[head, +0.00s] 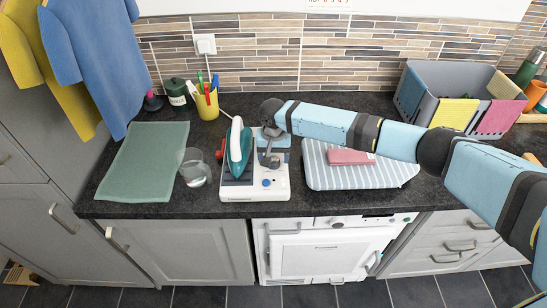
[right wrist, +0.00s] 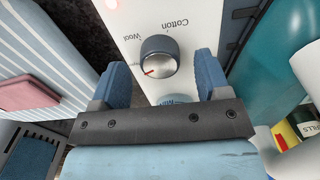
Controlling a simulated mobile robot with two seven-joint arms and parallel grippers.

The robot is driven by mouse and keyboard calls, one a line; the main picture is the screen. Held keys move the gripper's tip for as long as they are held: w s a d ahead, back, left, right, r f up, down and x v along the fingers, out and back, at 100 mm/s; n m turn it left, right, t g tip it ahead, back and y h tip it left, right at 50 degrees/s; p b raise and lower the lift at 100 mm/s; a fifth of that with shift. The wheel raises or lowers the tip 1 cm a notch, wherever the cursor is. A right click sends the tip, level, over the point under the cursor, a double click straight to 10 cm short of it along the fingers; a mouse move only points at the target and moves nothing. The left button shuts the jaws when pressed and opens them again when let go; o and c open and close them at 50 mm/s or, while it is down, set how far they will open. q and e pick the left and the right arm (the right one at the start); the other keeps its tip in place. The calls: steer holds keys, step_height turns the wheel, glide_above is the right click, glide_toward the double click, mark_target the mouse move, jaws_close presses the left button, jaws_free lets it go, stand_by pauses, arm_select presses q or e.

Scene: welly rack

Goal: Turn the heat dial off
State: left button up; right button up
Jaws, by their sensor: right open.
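My left gripper is out of view.
A teal iron (head: 239,147) stands on the station's left part, close to my right gripper. A glass (head: 195,168) and a green mat (head: 143,165) lie left. A striped board (head: 335,176) with a pink cloth (head: 350,157) is right. A small red light glows near the dial.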

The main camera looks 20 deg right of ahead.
steer(key=shift+f, duration=0.75)
steer(key=c, duration=0.9)
steer(key=shift+c, duration=0.2)
